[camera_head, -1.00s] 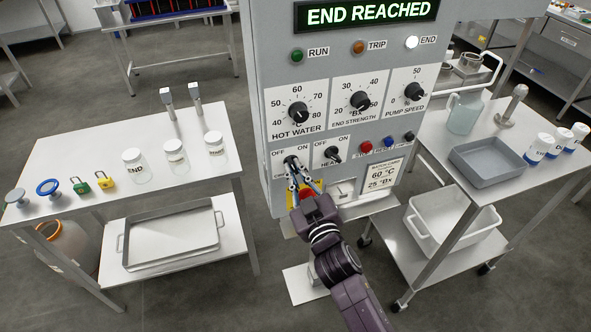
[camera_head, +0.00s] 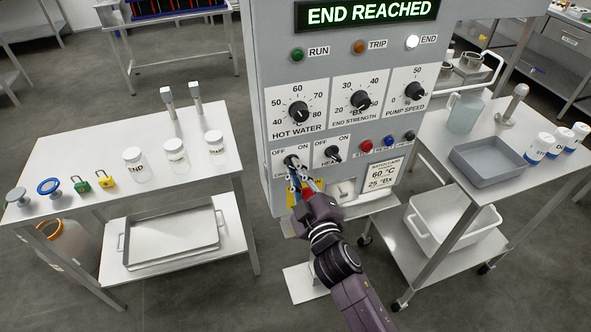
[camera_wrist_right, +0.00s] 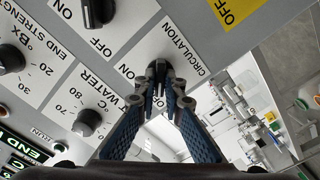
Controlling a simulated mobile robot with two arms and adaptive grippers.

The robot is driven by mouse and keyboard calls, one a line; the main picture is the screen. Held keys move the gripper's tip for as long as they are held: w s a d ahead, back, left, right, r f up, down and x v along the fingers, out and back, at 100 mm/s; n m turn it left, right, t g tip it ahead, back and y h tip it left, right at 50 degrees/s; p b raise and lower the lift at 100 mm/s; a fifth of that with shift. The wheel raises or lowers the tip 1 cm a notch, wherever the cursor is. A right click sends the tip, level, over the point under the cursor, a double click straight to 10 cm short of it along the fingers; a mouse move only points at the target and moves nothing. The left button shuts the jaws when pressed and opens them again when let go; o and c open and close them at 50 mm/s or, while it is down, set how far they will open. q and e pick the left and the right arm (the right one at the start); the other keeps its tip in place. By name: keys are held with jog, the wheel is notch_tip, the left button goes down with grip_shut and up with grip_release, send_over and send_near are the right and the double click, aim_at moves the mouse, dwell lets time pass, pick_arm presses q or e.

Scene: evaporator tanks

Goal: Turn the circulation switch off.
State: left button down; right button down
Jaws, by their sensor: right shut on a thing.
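The circulation switch (camera_head: 291,161) is a black knob on the grey control panel, on a white plate marked OFF and ON. My right gripper (camera_head: 294,179) is in front of it, coming from below. In the right wrist view, the fingers of my right gripper (camera_wrist_right: 158,88) are closed in on the black knob of the circulation switch (camera_wrist_right: 157,66), beside the CIRCULATION label. The fingers partly cover the knob, and I cannot tell surely which mark it points to. My left gripper is out of view.
The heater switch (camera_head: 332,154) is just right of the circulation switch. Dials sit above, and a red button (camera_head: 365,147) is further right. The display (camera_head: 366,13) reads END REACHED. Steel carts stand on both sides, with jars on the left (camera_head: 134,164) and a grey tray (camera_head: 487,161) on the right.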

jog(key=c, duration=2)
grip_release()
jog(key=shift+c, duration=0.2)
jog(key=v, duration=1.2)
